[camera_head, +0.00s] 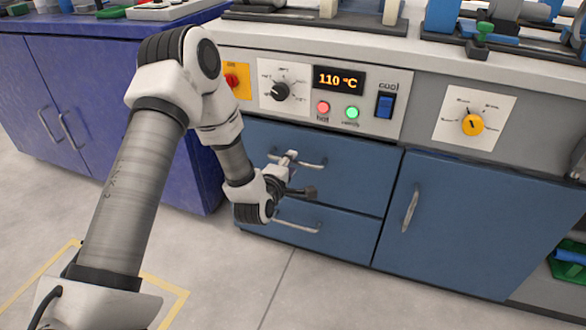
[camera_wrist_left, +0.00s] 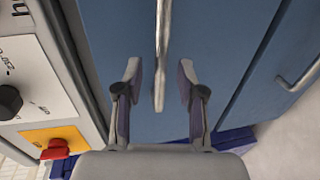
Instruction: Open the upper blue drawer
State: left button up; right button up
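The upper blue drawer (camera_head: 352,182) is in the cabinet below the control panel and looks shut, its front flush with the cabinet. Its metal bar handle (camera_head: 317,165) runs sideways near the top of the front. My left gripper (camera_head: 298,175) is in front of this drawer at the handle. In the left wrist view the fingers (camera_wrist_left: 160,84) are open, and the end of the drawer handle (camera_wrist_left: 162,50) lies between them with gaps on both sides. The drawer front (camera_wrist_left: 215,45) is behind the fingers. My right gripper does not show.
A lower blue drawer (camera_head: 345,230) with its own handle (camera_head: 297,226) is below. A blue door (camera_head: 460,225) stands to the right. The panel above has a red and a green button, a knob and a 110 °C display (camera_head: 339,80). The floor in front is clear.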

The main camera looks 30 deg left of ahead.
pick_arm(q)
jog(key=shift+x, duration=1.15)
jog(key=shift+c, duration=0.3)
grip_shut()
jog(key=shift+s, duration=0.2)
